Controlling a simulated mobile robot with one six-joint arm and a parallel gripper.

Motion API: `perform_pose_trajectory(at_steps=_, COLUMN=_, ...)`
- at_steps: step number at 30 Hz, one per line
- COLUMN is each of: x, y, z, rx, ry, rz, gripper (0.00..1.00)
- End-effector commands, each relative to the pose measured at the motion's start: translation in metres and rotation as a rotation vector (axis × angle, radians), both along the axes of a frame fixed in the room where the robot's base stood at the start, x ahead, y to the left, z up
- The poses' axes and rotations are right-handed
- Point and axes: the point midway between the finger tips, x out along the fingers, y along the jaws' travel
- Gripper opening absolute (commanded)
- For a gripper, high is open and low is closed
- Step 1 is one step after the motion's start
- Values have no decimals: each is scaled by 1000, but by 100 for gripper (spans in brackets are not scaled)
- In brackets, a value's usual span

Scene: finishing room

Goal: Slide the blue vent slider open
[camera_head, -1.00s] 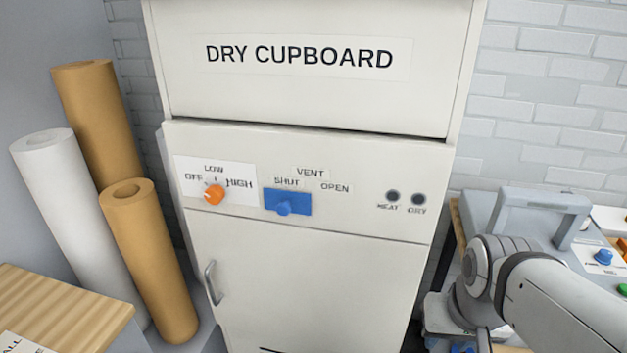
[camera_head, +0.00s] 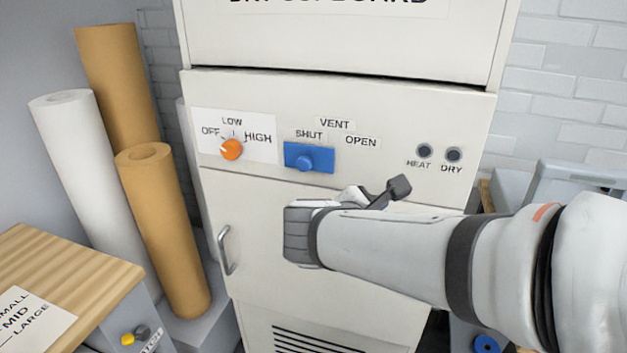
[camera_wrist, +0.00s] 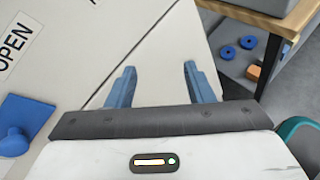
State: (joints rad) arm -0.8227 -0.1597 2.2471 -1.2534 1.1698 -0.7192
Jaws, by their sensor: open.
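The blue vent slider (camera_head: 309,158) is a blue plate with a round knob on the cream dry cupboard (camera_head: 320,240). It sits under the SHUT label, left of the OPEN label. In the wrist view the slider (camera_wrist: 22,122) is at the left edge, beside my gripper. My gripper (camera_wrist: 157,80) shows two blue fingers set apart, with nothing between them. In the head view my arm reaches in from the right, its end just below and right of the slider and apart from it. The fingers are mostly hidden there.
An orange knob (camera_head: 232,149) is left of the slider, and two dark lamps (camera_head: 439,153) are to the right. A metal handle (camera_head: 225,250) is on the lower door. Paper rolls (camera_head: 165,230) and a wooden-topped cabinet (camera_head: 60,285) stand at left. Blue rings (camera_wrist: 238,47) lie on a shelf.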

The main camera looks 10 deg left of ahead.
Motion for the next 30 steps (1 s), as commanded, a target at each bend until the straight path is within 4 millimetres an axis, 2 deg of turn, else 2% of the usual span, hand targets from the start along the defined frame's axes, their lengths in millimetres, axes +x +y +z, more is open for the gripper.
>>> perform_pose_trajectory(at_steps=1, x=3, y=36, z=-2, rx=-111, ry=-40, rz=126, gripper=47)
perform_pose_trajectory(at_steps=3, x=3, y=76, z=10, rx=-252, ry=-103, rz=263, gripper=47)
perform_pose_trajectory(at_steps=6, x=-5, y=124, z=25, rx=-406, ry=-190, rz=406, gripper=47)
perform_pose_trajectory(at_steps=10, x=-16, y=163, z=38, rx=-524, ry=-271, rz=506, gripper=47)
perform_pose_trajectory(at_steps=14, x=-16, y=176, z=44, rx=-565, ry=-303, rz=537, gripper=47)
perform_pose_trajectory(at_steps=24, x=35, y=170, z=44, rx=-568, ry=-302, rz=534, gripper=47)
perform_pose_trajectory(at_steps=30, x=55, y=169, z=44, rx=-566, ry=-301, rz=536, gripper=47)
